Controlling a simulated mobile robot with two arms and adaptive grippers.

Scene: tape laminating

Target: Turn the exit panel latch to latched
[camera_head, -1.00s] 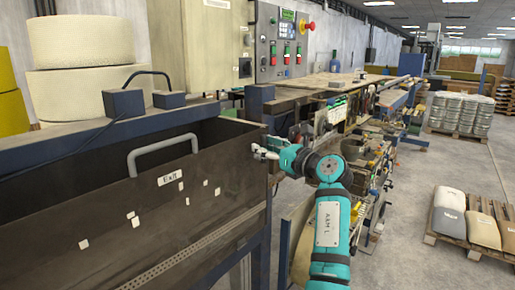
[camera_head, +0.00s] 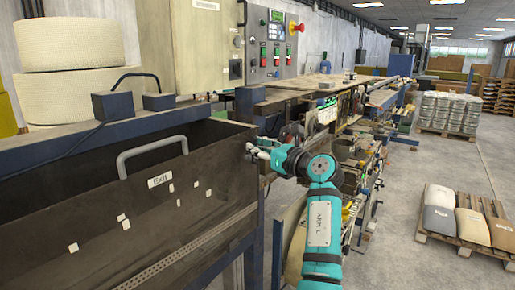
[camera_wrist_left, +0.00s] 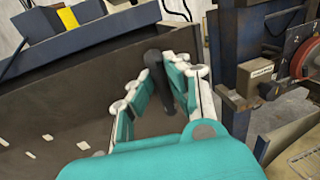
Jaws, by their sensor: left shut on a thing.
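The brown exit panel (camera_head: 110,215) stands at the left, with a white "Exit" label (camera_head: 160,180) and a grey handle (camera_head: 150,150). My left gripper (camera_head: 254,151) is at the panel's upper right end. In the left wrist view, the panel (camera_wrist_left: 60,105) lies behind the gripper (camera_wrist_left: 160,70). A dark latch handle (camera_wrist_left: 155,66) stands between its two fingers, and the gripper is shut on it. The latch's base is hidden behind the fingers, and I cannot tell its exact setting. My right gripper is not in view.
A blue frame post (camera_wrist_left: 238,85) stands close to the right of my left gripper. A control box with a red emergency button (camera_head: 292,28) is behind. Large cream rolls (camera_head: 70,95) sit at the left.

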